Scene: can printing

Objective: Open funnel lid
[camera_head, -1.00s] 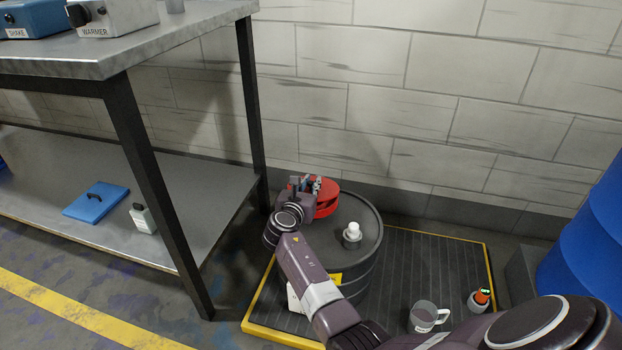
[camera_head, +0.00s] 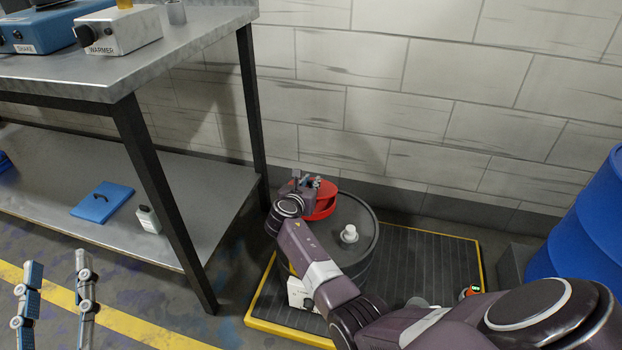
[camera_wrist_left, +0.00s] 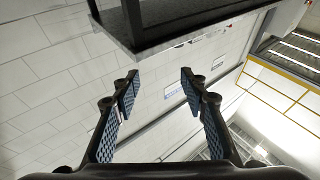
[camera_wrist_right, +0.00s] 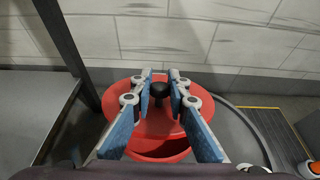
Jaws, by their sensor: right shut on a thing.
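A red funnel (camera_head: 320,212) sits on top of a dark drum (camera_head: 361,255) by the wall. In the right wrist view its round red lid (camera_wrist_right: 160,122) carries a black knob (camera_wrist_right: 159,90). A darker red hollow of the funnel (camera_wrist_right: 158,150) shows below the lid's near edge, so lid and funnel look partly apart there. My right gripper (camera_wrist_right: 160,88) is shut on the knob; in the head view it (camera_head: 307,183) partly hides the lid. My left gripper (camera_head: 56,275) is open and empty at the lower left, also seen in the left wrist view (camera_wrist_left: 160,85).
A white cap (camera_head: 349,234) stands on the drum top. The drum is on a yellow-edged black platform (camera_head: 430,258). A metal table (camera_head: 185,40) with a lower shelf (camera_head: 185,185) stands left. A blue barrel (camera_head: 580,240) is at right. A grey mug and small bottle are partly hidden.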

